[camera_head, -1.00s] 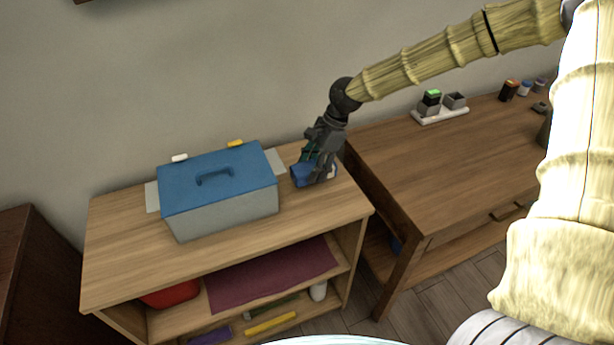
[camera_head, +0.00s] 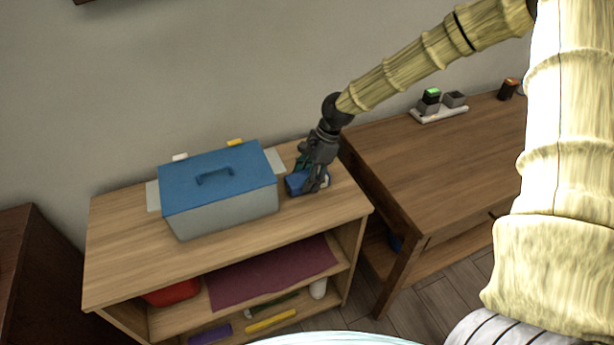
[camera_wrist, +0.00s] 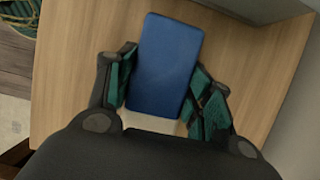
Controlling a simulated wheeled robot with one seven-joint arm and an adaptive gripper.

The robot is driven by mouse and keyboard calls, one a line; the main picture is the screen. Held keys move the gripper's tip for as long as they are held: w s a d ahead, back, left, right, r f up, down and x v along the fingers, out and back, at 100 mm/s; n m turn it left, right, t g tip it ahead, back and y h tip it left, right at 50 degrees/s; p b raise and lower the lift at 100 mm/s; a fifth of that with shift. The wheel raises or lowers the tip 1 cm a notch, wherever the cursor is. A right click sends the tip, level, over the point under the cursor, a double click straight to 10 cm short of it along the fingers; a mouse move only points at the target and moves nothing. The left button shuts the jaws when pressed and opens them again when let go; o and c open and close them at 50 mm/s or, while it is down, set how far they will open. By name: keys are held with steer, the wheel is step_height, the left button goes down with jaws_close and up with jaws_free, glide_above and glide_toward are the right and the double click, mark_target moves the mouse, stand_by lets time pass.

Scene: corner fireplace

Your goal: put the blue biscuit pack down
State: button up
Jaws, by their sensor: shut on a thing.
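The blue biscuit pack (camera_head: 295,184) is at the right end of the shelf unit's wooden top (camera_head: 130,250), just right of the blue-lidded box. My gripper (camera_head: 309,186) reaches down over it from above and is shut on it. In the wrist view the pack (camera_wrist: 165,62) is a plain blue block between the two green-padded fingers (camera_wrist: 160,85), with wood behind it. Whether its underside touches the wooden top I cannot tell. Part of the pack is hidden behind the fingers in the head view.
The grey box with a blue lid (camera_head: 218,190) stands close left of the pack. A wooden desk (camera_head: 430,170) adjoins on the right, with a white tray of small containers (camera_head: 440,115). The front right of the shelf top is clear.

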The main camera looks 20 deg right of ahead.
steer(key=o, duration=1.1)
